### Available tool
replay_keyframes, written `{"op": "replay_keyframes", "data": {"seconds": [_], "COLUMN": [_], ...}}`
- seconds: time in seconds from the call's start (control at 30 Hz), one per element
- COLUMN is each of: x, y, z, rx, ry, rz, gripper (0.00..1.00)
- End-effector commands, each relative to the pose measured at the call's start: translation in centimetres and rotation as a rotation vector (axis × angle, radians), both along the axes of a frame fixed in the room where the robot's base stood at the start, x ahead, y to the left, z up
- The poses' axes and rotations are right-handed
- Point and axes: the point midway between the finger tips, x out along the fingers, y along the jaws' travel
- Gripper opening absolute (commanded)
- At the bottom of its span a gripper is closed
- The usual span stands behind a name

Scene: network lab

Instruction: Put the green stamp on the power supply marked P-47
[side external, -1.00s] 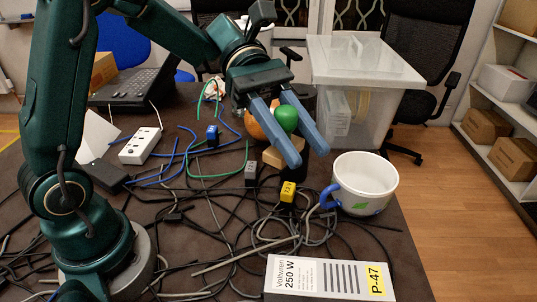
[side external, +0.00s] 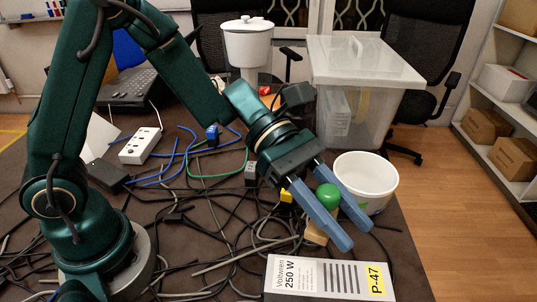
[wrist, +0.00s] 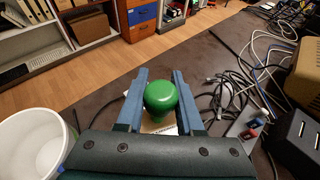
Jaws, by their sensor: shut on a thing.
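The green stamp has a round green knob (side external: 327,197) and a wooden base (side external: 315,235). My gripper (side external: 350,230) is shut on it, with a blue finger on either side. In the wrist view the stamp's green knob (wrist: 160,97) sits between the fingers. The power supply marked P-47 (side external: 328,279) is a white box with a yellow label, lying at the table's front. The stamp is held in the air, near and above the back of this box; the exact gap is unclear. A pale surface shows below the stamp in the wrist view, mostly hidden.
Black and grey cables (side external: 215,255) cover the table left of the box. A yellow-tagged item (side external: 286,196) lies partly behind my gripper. A clear lidded bin (side external: 363,85) stands at the back.

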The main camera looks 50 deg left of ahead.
Motion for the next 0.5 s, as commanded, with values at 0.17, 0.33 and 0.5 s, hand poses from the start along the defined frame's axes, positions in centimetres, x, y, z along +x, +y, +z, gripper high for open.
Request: {"op": "replay_keyframes", "data": {"seconds": [0.17,0.33,0.5], "x": [-1.0,-1.3,-1.3], "y": [-2.8,-3.8,-3.9], "z": [-1.7,-2.4,-4.0], "rx": [0.0,-0.001,0.002], "ry": [0.003,-0.001,0.005], "rz": [-0.006,-0.002,0.001], "gripper": [0.0,0.0,0.0]}}
